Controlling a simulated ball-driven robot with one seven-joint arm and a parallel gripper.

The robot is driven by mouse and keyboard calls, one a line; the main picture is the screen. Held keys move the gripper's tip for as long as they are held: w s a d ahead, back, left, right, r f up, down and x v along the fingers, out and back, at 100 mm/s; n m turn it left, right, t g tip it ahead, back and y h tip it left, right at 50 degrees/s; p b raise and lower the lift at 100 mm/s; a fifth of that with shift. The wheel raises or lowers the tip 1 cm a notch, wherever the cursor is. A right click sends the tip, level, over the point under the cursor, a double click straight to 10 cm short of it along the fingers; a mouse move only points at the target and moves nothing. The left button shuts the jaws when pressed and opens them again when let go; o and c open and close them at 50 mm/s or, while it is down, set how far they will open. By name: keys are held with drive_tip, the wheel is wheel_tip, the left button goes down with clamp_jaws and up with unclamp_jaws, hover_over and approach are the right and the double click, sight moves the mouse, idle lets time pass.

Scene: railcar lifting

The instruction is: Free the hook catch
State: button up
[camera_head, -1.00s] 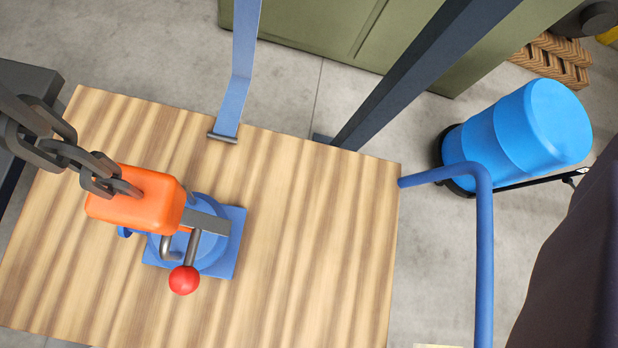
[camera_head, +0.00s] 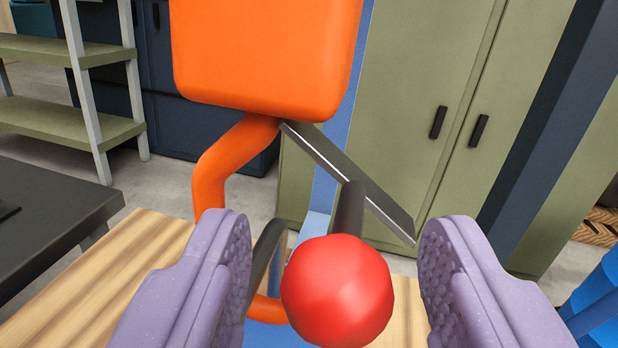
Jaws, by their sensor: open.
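The orange hook block (camera_head: 262,50) hangs at the top, close to the camera, with its orange hook (camera_head: 222,165) curving down below it. A flat grey metal catch plate (camera_head: 350,180) slants down to the right from the block's underside. A dark rod (camera_head: 348,212) joins it to a red ball knob (camera_head: 337,290). My gripper (camera_head: 335,262) is open, with one purple padded finger on each side of the red knob. Gaps show between the knob and both fingers. The hook's lower part is partly hidden behind the left finger and the knob.
A wooden tabletop (camera_head: 130,262) lies below. A dark bench (camera_head: 50,210) stands at left, with green shelves (camera_head: 70,125) behind it. Green cabinets (camera_head: 430,70) and a dark slanted post (camera_head: 545,130) stand behind. A blue barrel (camera_head: 598,290) is at the lower right edge.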

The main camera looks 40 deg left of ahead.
drive_tip(key=shift+w+a, duration=0.4)
drive_tip(key=shift+a, duration=0.05)
clamp_jaws()
drive_tip(key=n+b, duration=0.1)
drive_tip(key=n, duration=0.2)
drive_tip(key=shift+w+d+r+h+b, duration=0.1)
drive_tip(key=shift+d+r+h+b, duration=0.1)
drive_tip(key=shift+r+h+b, duration=0.15)
drive_tip(key=shift+r+n+h+b, duration=0.15)
drive_tip(key=shift+r+n+b, duration=0.25)
drive_tip(key=shift+n, duration=0.45)
drive_tip(key=shift+r+n+h+b, duration=0.1)
drive_tip(key=shift+r+n+b, duration=0.1)
drive_tip(key=shift+n+b, duration=0.5)
unclamp_jaws()
